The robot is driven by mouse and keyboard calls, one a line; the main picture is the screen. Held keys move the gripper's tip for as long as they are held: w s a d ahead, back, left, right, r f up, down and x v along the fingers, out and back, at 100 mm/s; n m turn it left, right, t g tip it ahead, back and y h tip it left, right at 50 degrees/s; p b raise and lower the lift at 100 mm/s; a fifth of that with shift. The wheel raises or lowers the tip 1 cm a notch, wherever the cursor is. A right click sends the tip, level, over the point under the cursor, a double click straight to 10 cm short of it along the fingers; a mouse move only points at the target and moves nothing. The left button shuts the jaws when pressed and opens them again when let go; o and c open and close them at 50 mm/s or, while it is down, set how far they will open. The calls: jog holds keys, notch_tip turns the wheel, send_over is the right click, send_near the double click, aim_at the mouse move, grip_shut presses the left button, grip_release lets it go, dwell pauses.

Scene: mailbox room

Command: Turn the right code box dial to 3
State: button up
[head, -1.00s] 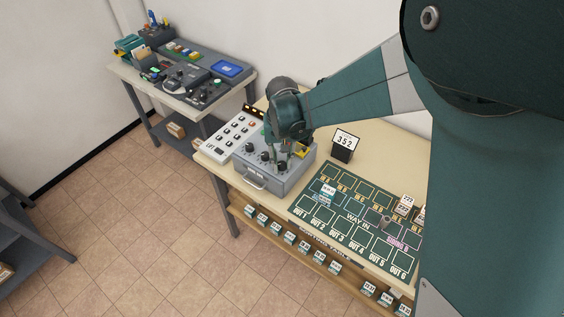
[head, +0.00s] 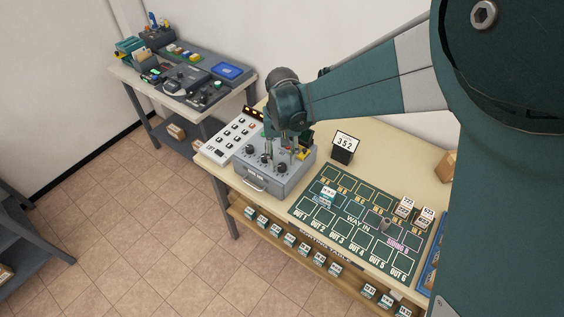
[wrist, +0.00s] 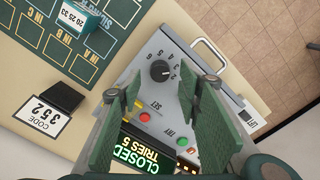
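The grey code box (head: 262,180) stands on the table, with black dials in a row on its sloped front. My gripper (head: 281,153) is above the right part of the box. In the wrist view, the right dial (wrist: 160,70) shows beyond and between the two fingers of my gripper (wrist: 153,84). They are spread apart with nothing between them, and the dial looks clear of them. Numbers ring the dial; its exact setting is too small to read surely. The box display (wrist: 134,157) reads CLOSED, TRIES 5. The code card (head: 344,147) reads 352.
A green sorting board (head: 350,218) lies right of the box, with labelled blocks on it. A white button panel (head: 233,136) is left of the box. Another desk (head: 185,80) with devices stands at the back left. The box's front handle (wrist: 212,52) sticks out.

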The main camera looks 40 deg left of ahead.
aim_at(284, 166)
notch_tip(284, 166, up, 9)
dwell(0.4)
jog(key=shift+f, duration=0.15)
dwell(0.4)
jog(key=w+d+r+m+t+y+b, duration=0.1)
jog(key=w+d+r, duration=0.15)
jog(key=d, duration=0.85)
jog(key=w+d+r+m+t+b, duration=0.15)
jog(key=d+r, duration=0.25)
jog(key=d, duration=0.7)
jog(key=w+d+r+m+t+y, duration=0.1)
jog(key=d+r, duration=0.2)
jog(key=d, duration=0.9)
jog(key=s+d+f+m+t+b, duration=0.1)
jog(key=s+d, duration=0.3)
jog(key=d, duration=0.4)
jog(key=s+d+f+m+t+h, duration=0.1)
jog(key=s+d, duration=0.3)
jog(key=d, duration=0.5)
jog(key=s+d+f+m+t+h+b, duration=0.1)
jog(key=s+d, duration=0.3)
jog(key=d, duration=0.5)
jog(key=shift+d+f+m+t+b, duration=0.25)
jog(key=shift+f+m+t+b, duration=0.15)
jog(key=shift+m, duration=0.35)
